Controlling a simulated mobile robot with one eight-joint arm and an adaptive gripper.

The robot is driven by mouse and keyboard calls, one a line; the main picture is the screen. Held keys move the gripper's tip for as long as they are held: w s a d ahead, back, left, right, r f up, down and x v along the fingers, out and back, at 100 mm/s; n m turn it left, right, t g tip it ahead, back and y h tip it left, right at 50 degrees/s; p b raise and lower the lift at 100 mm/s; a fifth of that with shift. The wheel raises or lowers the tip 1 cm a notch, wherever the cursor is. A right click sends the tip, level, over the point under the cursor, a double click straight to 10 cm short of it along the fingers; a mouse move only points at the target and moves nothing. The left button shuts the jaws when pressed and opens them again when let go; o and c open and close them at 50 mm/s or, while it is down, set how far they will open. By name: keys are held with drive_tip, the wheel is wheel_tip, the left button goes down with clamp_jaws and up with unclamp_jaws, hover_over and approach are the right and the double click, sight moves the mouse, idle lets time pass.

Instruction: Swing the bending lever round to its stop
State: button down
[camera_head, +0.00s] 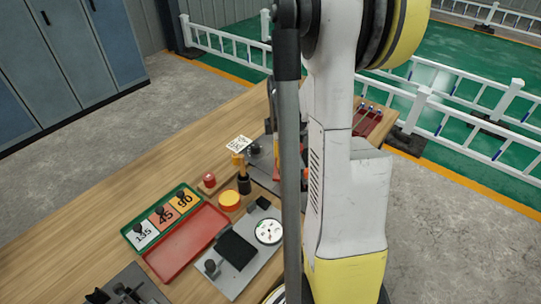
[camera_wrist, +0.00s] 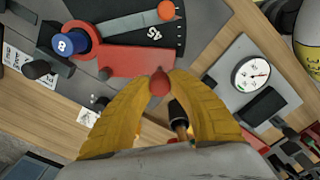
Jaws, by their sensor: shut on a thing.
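The bending lever (camera_wrist: 126,62) is a flat red arm in the wrist view. It lies across a dark bending plate (camera_wrist: 105,12) with a 45 mark. My gripper (camera_wrist: 160,84) has its yellow fingers closed around a red knob at the lever's near right end. A blue roller (camera_wrist: 72,42) marked 8 stands at the lever's left side. A grey bar (camera_wrist: 125,24) with an orange round tip (camera_wrist: 166,10) lies above the lever, apart from the knob. In the head view my arm hides the gripper and most of the bender (camera_head: 262,165).
A wooden table (camera_head: 110,205) carries a red tray (camera_head: 187,243), a green rack (camera_head: 131,234) with 135, 45 and 90 cards, a red button (camera_head: 209,180) and a yellow disc (camera_head: 229,198). A grey plate with a dial (camera_head: 268,231) is nearby. A black-and-tan tool (camera_wrist: 180,122) shows between my fingers.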

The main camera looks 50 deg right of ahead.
drive_tip(key=shift+s+d+n, duration=0.35)
drive_tip(key=shift+s+n, duration=0.3)
drive_tip(key=shift+s+d+n, duration=0.4)
drive_tip(key=shift+s+n, duration=0.2)
drive_tip(key=shift+s, duration=0.1)
drive_tip(key=shift+s+d+n, duration=0.35)
drive_tip(key=shift+s+n, duration=0.3)
drive_tip(key=shift+s+d, duration=0.1)
drive_tip(key=c, duration=1.5)
unclamp_jaws()
drive_tip(key=o, duration=0.3)
drive_tip(key=shift+s+d, duration=0.3)
drive_tip(key=shift+s, duration=0.05)
wheel_tip(320, 180, up, 12)
drive_tip(key=shift+w+a, duration=0.15)
drive_tip(key=shift+w, duration=0.05)
